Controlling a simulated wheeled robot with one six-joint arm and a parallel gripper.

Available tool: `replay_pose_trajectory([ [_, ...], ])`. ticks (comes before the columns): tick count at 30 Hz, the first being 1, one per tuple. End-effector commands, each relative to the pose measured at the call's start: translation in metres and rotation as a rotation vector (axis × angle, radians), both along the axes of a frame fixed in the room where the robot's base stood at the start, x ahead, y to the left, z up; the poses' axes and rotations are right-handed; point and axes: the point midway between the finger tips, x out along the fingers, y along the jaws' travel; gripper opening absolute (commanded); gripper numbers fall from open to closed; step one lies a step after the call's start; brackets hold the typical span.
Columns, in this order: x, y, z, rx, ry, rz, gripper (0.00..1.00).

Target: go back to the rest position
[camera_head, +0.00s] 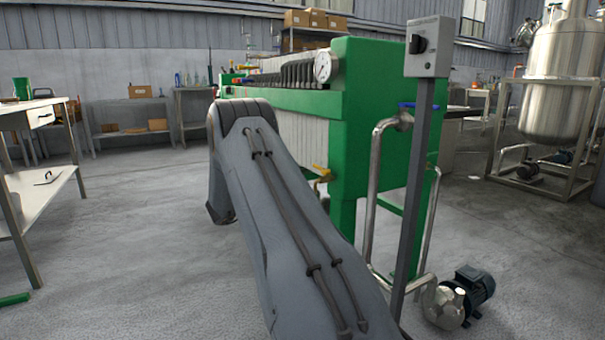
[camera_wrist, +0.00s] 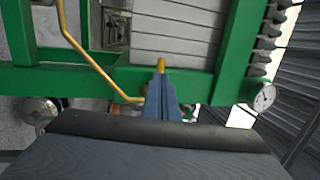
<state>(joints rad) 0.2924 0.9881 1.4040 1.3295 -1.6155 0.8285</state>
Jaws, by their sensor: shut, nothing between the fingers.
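My gripper (camera_wrist: 161,90) shows in the wrist view as narrow blue-grey fingers closed together, with nothing visible held. A small yellow piece shows at its tip; I cannot tell if it belongs to the fingers or lies behind them. The fingers point at the green frame of the filter press (camera_wrist: 90,78); I cannot tell whether they touch it. In the head view my arm reaches forward to the left side of the green press (camera_head: 360,120), and its bend hides the gripper.
A grey post with a switch box (camera_head: 428,47) stands close right of my arm, with pipes and a pump (camera_head: 460,297) at its foot. A pressure gauge (camera_head: 322,68) sits on the press. A steel table (camera_head: 40,112) is at left. Open floor lies between the table and my arm.

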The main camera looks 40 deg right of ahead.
Motion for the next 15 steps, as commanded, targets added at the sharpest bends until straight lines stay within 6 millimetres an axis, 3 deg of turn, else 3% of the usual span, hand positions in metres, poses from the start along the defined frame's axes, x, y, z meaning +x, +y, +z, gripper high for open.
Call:
replay_pose_trajectory([
  [6, 0.013, 0.045, -0.006, 0.000, 0.000, 0.004, 0.00],
  [15, 0.020, 0.073, -0.013, 0.000, -0.001, 0.002, 0.00],
])
